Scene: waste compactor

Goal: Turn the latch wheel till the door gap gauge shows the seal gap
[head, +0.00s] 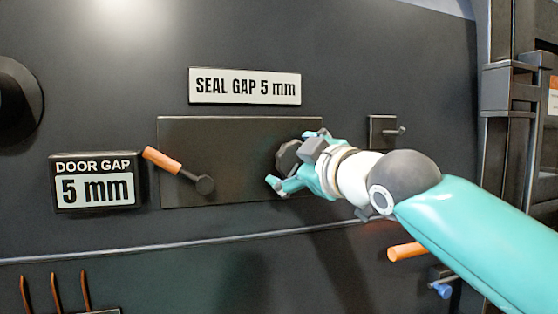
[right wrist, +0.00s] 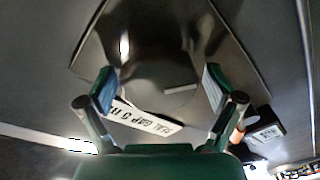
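The door gap gauge (head: 95,183) at the left of the head view reads 5 mm. The sign (head: 245,87) above the plate reads SEAL GAP 5 mm. The dark, faceted latch wheel (head: 287,157) sits on the dark plate (head: 235,135) and is partly hidden by my right gripper. My right gripper (head: 297,160) is open at the wheel, one finger above it and one below. In the right wrist view its fingers (right wrist: 158,88) stand wide apart on either side of the dark round wheel (right wrist: 160,60). I cannot tell whether they touch it. My left gripper is not in view.
An orange-handled lever (head: 162,160) sticks out left of the wheel. A small lever on a dark plate (head: 382,131) is to the right. Another orange handle (head: 407,252) is below my right arm. Thin reddish rods (head: 55,292) stand at the lower left.

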